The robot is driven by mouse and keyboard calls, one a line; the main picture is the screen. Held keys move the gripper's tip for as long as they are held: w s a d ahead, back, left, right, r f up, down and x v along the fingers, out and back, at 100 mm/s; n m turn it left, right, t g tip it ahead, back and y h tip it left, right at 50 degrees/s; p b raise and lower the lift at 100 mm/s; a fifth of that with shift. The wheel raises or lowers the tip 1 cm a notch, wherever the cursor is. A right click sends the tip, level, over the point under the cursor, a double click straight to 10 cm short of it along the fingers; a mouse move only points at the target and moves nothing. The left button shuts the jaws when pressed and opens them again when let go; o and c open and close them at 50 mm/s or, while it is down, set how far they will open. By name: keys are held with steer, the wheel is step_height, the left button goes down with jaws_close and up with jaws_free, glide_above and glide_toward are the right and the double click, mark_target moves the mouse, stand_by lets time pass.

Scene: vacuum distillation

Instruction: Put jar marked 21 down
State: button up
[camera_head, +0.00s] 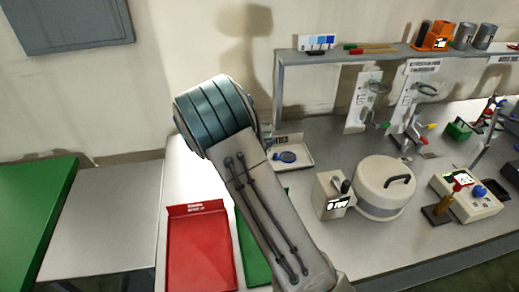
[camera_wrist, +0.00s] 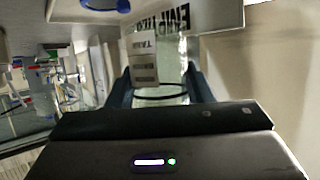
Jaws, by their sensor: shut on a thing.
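My gripper (camera_wrist: 160,75) shows in the wrist view, its two dark blue fingers shut on a clear glass jar (camera_wrist: 162,92). A pale label with dark print (camera_wrist: 143,58) faces the camera on the jar. I cannot read the number 21 on it. The white tray with an "EMPTIES" sign (camera_wrist: 190,18) lies just beyond the jar. I cannot tell whether the jar touches it. In the head view my arm hides the gripper and the jar. That view shows the tray (camera_head: 308,160) right of my arm, with a blue round item (camera_head: 285,157) in it.
A beige round lidded vessel (camera_head: 384,188) and a small box with a display (camera_head: 333,196) stand right of the tray. A red tray (camera_head: 199,250) lies at lower left. A shelf (camera_head: 345,55) runs above the bench's back. Bare grey bench shows between the tray and the stands.

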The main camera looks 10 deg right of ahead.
steer(key=shift+a+f, duration=0.4)
steer(key=shift+a, duration=0.25)
steer(key=shift+f+p, duration=0.3)
steer(key=shift+f, duration=1.7)
steer(key=shift+f, duration=0.2)
steer(key=o, duration=1.1)
steer(key=shift+r, duration=0.1)
